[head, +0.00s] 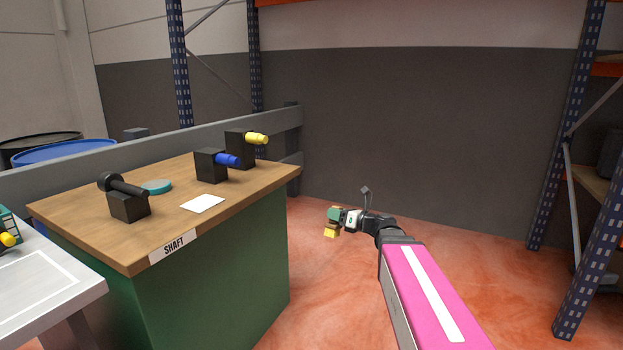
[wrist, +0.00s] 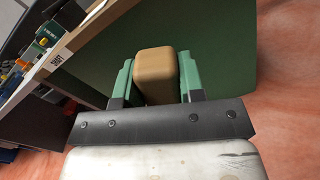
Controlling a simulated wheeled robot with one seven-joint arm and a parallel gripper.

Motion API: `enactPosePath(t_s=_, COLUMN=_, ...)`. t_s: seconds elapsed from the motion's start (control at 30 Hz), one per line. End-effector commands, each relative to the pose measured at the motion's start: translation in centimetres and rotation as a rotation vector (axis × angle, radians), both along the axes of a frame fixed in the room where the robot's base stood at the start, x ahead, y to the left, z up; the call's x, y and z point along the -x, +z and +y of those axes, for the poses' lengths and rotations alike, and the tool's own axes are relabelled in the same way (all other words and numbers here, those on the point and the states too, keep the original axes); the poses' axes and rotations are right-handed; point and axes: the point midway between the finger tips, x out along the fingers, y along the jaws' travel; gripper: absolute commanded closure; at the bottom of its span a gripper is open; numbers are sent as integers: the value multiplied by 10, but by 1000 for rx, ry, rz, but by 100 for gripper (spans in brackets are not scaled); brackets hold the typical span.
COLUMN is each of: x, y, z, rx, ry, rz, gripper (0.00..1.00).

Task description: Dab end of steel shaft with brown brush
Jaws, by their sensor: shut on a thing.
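My gripper (head: 338,222) is shut on a tan-brown block-shaped piece, apparently the brush (wrist: 156,76), which sits between the green fingers in the wrist view. In the head view its ochre end (head: 331,232) shows below the fingers. My gripper is right of the bench, over open floor and clear of the bench. A dark grey shaft (head: 125,187) with a round flange lies across a black block at the bench's left. A blue-ended piece (head: 227,160) and a yellow-ended piece (head: 257,139) stand on black blocks farther back. Which one is steel I cannot tell for certain.
The wooden bench top (head: 110,240) carries a "SHAFT" label (head: 174,248), a teal disc (head: 156,187) and a white card (head: 203,203). A white table (head: 45,300) adjoins at left. A grey rail runs behind the bench. A rack (head: 582,180) stands right; the floor between is clear.

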Motion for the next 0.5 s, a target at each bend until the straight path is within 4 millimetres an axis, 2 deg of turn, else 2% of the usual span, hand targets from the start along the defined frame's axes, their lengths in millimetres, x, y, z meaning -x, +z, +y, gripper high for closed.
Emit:
enactPosePath(t_s=0.03, x=10, y=-8, z=-17, rx=-1, ry=-10, rz=2, gripper=88)
enactPosePath(t_s=0.2, x=35, y=-28, z=-60, rx=0, ry=-32, rz=2, gripper=88)
enactPosePath(t_s=0.3, x=47, y=-37, z=-79, rx=0, ry=-43, rz=1, gripper=88)
enactPosePath(t_s=0.5, x=63, y=-47, z=-100, rx=1, ry=-57, rz=0, gripper=88)
